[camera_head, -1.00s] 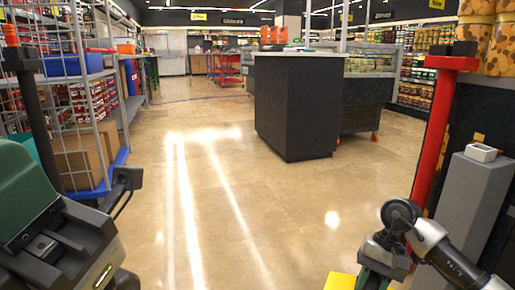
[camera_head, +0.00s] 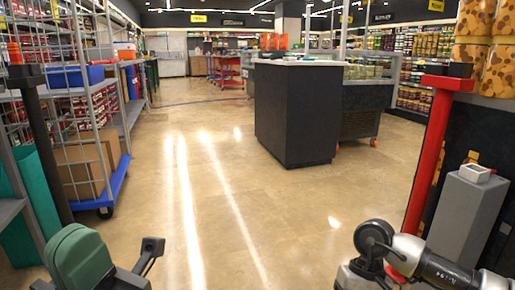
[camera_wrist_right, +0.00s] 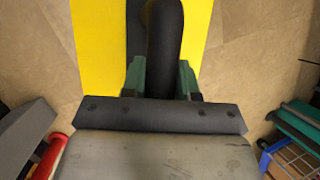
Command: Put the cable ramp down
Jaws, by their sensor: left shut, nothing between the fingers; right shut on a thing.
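The cable ramp (camera_wrist_right: 92,40) is yellow with a black middle. The ramp does not show in the head view. My left gripper (camera_head: 92,264) is at the bottom left of the head view, shut and empty, its fingertips out of sight.
A dark counter (camera_head: 296,115) stands ahead on the tan floor. A wire cart (camera_head: 112,195) with cardboard boxes is at left. A red post (camera_head: 426,165) and a grey pedestal (camera_head: 462,215) are at right. The central floor is open.

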